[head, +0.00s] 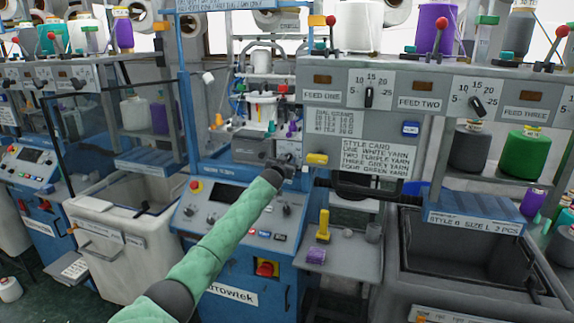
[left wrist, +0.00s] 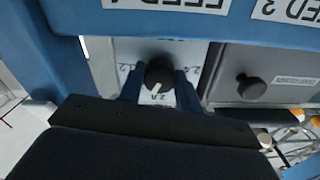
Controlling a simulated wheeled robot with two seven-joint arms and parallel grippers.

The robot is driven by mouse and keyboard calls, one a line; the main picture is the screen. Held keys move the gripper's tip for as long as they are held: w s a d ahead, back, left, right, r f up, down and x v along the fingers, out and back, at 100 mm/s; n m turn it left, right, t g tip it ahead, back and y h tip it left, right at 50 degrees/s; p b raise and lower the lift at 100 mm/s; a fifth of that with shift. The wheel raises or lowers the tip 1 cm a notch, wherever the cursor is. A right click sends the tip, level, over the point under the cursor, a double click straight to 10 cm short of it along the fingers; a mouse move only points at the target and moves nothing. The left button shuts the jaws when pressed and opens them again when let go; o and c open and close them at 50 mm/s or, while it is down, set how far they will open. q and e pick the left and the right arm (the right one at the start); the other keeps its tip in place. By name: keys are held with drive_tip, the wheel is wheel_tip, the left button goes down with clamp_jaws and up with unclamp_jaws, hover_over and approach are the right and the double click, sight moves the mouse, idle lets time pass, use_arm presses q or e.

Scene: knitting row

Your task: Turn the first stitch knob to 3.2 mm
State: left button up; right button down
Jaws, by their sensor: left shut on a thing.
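The stitch knob (left wrist: 158,72) is round and black with a white pointer line. It sits on a pale dial plate (left wrist: 126,50) in the left wrist view. The pointer aims down in that picture, toward a mark that looks like 2.8; the other marks are hard to read. My left gripper (left wrist: 159,90) has its two blue fingers on either side of the knob, shut on it. In the head view the left gripper (head: 285,166) is at the front of the middle blue machine, and the knob is too small to make out. My right gripper is not in view.
Another black knob (left wrist: 250,87) stands beside the dial plate. A yellow handle (head: 317,159) sticks out just right of my gripper. A style card (head: 374,157) and feed dials (head: 370,97) are to the right.

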use_arm(q)
drive_tip(key=m+b, duration=0.1)
drive_tip(key=m, duration=0.2)
drive_tip(key=shift+f, duration=0.15)
drive_tip(key=m, duration=0.3)
drive_tip(key=shift+m+b, duration=0.3)
drive_tip(key=m, duration=0.3)
drive_tip(key=shift+m, duration=0.8)
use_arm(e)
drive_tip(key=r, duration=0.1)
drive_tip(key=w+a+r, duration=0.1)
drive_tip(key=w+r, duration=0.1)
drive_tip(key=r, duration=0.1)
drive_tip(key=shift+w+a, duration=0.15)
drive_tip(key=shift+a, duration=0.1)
use_arm(q)
drive_tip(key=o, duration=1)
drive_tip(key=shift+c, duration=0.2)
